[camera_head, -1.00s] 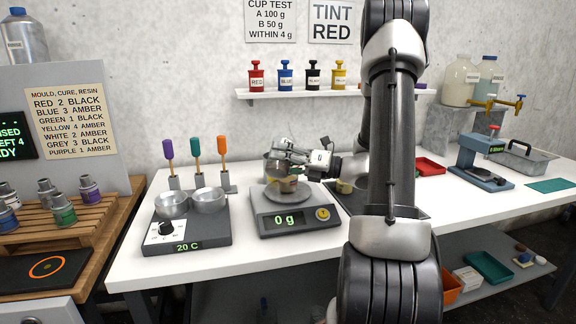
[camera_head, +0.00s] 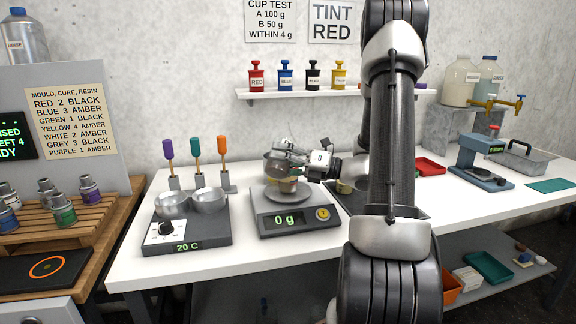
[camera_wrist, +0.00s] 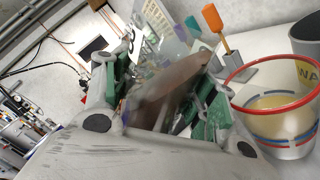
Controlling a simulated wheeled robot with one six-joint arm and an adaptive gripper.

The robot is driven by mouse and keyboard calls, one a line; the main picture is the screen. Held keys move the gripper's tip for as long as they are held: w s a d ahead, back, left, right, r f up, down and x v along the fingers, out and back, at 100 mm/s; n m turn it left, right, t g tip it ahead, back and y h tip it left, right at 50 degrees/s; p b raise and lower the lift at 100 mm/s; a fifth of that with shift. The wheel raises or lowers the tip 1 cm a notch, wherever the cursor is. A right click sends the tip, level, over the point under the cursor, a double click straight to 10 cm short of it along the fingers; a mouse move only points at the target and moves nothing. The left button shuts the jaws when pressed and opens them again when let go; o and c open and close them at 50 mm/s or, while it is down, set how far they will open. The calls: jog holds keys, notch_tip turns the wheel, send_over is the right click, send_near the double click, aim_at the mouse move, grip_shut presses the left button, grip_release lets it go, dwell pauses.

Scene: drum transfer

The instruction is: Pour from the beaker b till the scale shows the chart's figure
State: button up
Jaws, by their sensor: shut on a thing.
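My gripper (camera_head: 290,154) is shut on a clear beaker (camera_head: 276,167), taken to be beaker b, and holds it tilted above the scale pan (camera_head: 290,198). No label on it is readable. A small tan cup (camera_head: 288,186) sits on the pan below the beaker, partly hidden. The scale display (camera_head: 285,220) reads 0 g. In the wrist view the beaker (camera_wrist: 170,88) lies between the fingers with brownish contents, blurred. The wall chart (camera_head: 270,21) reads CUP TEST, A 100 g, B 50 g, WITHIN 4 g.
A hot plate (camera_head: 187,235) with two metal bowls stands left of the scale. Stirrers with coloured handles (camera_head: 195,147) stand behind it. A red-rimmed cup (camera_wrist: 275,118) with pale liquid shows at right in the wrist view, beside a grey container (camera_wrist: 305,45). A shelf (camera_head: 300,94) holds tint bottles.

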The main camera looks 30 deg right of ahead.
jog(key=shift+r+m, duration=0.35)
jog(key=shift+m, duration=0.35)
jog(key=shift+r+m, duration=0.3)
jog(key=shift+m, duration=0.4)
dwell(1.9)
